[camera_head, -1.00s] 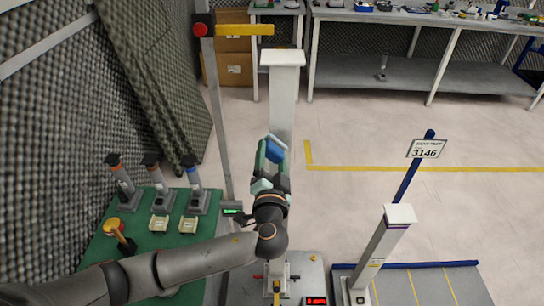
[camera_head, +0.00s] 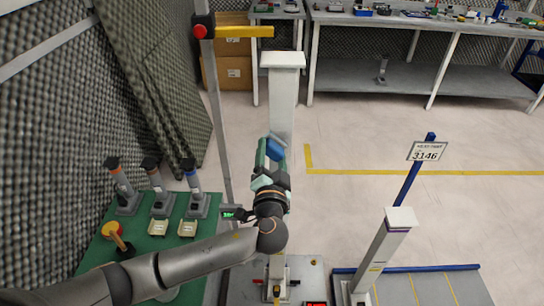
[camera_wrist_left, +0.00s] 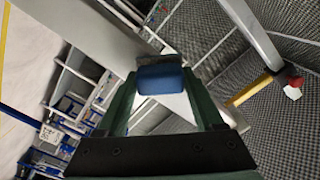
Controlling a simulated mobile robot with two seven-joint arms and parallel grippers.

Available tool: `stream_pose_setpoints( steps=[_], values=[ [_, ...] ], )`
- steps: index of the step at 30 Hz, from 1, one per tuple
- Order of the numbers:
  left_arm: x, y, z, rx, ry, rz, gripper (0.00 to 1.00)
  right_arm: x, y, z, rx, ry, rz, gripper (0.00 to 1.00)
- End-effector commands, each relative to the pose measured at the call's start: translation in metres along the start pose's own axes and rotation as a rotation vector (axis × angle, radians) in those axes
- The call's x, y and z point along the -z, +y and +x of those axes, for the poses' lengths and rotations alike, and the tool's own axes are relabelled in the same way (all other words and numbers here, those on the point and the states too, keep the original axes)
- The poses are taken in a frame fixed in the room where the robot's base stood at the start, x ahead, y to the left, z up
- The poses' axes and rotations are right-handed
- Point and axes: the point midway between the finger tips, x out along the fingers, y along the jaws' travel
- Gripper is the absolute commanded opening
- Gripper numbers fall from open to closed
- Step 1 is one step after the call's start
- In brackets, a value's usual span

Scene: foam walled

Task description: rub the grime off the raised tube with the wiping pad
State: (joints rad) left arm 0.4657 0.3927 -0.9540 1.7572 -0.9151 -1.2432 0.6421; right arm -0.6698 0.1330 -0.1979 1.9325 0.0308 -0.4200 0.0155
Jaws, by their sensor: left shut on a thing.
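My left gripper (camera_head: 268,155) is in the middle of the head view, in front of a tall white post (camera_head: 283,90), which I take to be the raised tube. It is shut on the blue wiping pad (camera_head: 275,148). In the left wrist view the pad (camera_wrist_left: 160,79) sits between the green fingers, close to the pale tube (camera_wrist_left: 85,30) that runs in from the upper left. A grey-dark patch shows just behind the pad, but I cannot tell whether it is grime. Contact between pad and tube is unclear. My right gripper is out of view.
A green table (camera_head: 150,240) at the left holds several grey tools and a yellow knob. A shorter white post (camera_head: 382,250) and a blue sign pole (camera_head: 408,180) stand at the right. A yellow bar (camera_head: 243,31) juts out at the back. Open floor lies at the right.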

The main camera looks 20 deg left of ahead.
Motion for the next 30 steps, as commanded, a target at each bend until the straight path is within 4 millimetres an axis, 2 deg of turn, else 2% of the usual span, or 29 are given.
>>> stream_pose_setpoints(
  steps=[8, 19, 30],
  values=[
    [0.003, 0.004, 0.002, 0.001, 0.0, -0.002, 0.24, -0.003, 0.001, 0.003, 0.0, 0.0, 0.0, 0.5],
    [0.025, 0.027, 0.0, 0.001, 0.0, -0.001, 0.24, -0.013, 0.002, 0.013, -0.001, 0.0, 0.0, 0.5],
    [0.027, 0.026, 0.004, 0.002, -0.002, 0.001, 0.24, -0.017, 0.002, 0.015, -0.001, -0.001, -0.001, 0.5]
  ],
)
